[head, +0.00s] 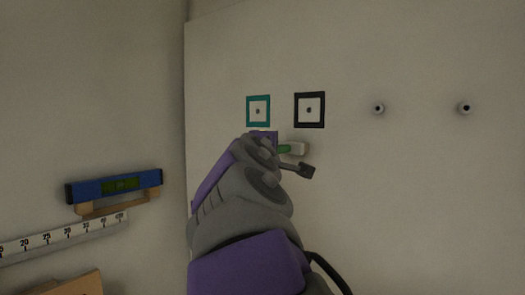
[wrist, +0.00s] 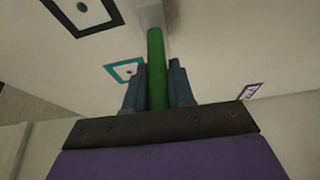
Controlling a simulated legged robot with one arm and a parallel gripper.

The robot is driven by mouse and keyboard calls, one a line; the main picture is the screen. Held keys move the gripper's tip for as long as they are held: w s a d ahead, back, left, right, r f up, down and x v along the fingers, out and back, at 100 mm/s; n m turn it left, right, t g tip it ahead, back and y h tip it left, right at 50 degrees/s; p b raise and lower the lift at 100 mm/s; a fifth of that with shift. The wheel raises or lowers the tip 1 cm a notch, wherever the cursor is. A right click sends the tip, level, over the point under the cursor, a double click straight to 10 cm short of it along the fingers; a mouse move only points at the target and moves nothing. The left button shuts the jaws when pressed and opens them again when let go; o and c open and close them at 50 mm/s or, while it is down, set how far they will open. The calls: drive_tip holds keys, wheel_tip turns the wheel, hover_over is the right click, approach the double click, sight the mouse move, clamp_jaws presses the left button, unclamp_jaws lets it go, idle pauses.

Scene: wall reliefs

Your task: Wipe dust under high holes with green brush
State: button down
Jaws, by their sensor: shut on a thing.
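My gripper (wrist: 158,88) is shut on the green handle of the brush (wrist: 155,58). The brush's pale head (wrist: 151,14) points away from the gripper, toward the wall. In the head view the brush (head: 291,149) shows just right of my arm's end, below the framed holes. A teal-framed hole (head: 258,111) and a black-framed hole (head: 310,110) sit side by side on the wall panel. In the wrist view the teal frame (wrist: 124,70) is left of the fingers and the black frame (wrist: 82,13) is at the upper left. No dust can be made out. Whether the brush touches the wall is unclear.
A blue level (head: 115,186) rests on a wooden bracket at the left, above a white ruler strip (head: 62,236). A purple frame (wrist: 250,91) shows at the right in the wrist view. The lower right wall is clear.

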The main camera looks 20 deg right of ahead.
drive_tip(key=shift+s+d+p, duration=0.4)
drive_tip(key=shift+s+p, duration=0.1)
drive_tip(key=shift+s, duration=0.2)
idle(1.0)
drive_tip(key=w+a+p, duration=0.4)
drive_tip(key=w+a, duration=0.6)
drive_tip(key=w, duration=0.4)
idle(1.6)
drive_tip(key=shift+s, duration=0.1)
drive_tip(key=s+a, duration=0.3)
drive_tip(key=a, duration=0.2)
drive_tip(key=shift+s, duration=0.25)
idle(0.5)
